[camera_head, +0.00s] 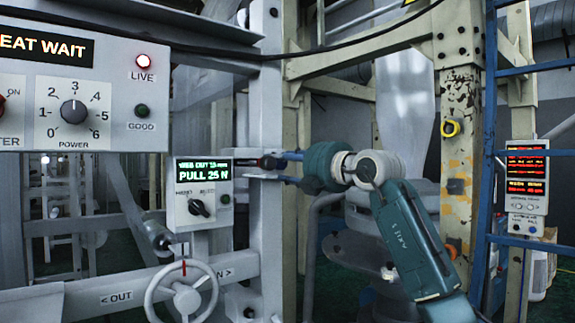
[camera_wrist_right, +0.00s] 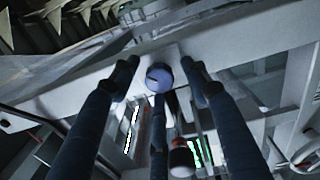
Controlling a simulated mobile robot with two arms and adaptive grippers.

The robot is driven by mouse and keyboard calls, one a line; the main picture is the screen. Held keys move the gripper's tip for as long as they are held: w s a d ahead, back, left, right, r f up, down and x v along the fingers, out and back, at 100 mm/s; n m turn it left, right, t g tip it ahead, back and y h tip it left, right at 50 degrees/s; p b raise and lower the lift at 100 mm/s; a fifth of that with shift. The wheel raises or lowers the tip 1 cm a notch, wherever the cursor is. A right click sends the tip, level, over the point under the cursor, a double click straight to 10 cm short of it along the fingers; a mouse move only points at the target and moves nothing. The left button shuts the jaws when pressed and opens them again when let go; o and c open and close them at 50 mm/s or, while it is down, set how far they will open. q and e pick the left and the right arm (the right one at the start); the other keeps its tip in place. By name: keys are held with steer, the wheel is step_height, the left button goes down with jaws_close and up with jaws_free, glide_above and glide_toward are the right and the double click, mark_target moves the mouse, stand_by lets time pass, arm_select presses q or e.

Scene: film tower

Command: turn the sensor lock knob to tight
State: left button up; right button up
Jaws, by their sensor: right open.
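A small round blue-grey knob (camera_wrist_right: 159,77) with a dark slot sits on a pale beam in the right wrist view. I take it for the sensor lock knob; no lock marking is legible. My right gripper (camera_head: 284,168) is open, its dark blue fingers pointing left at the pale post in the head view. In the right wrist view the fingertips stand on either side of the knob, with a third finger below. I cannot tell whether any finger touches it. In the head view the fingers partly hide that spot. My left gripper is not in view.
Left of the gripper is a display box (camera_head: 203,214) reading PULL 25 N, with a black selector knob. A handwheel (camera_head: 181,290) stands below it. A grey control panel (camera_head: 93,75) hangs at upper left. A blue ladder (camera_head: 490,150) stands at right.

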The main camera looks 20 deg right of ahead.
steer(key=v, duration=1.2)
steer(key=shift+f, duration=0.15)
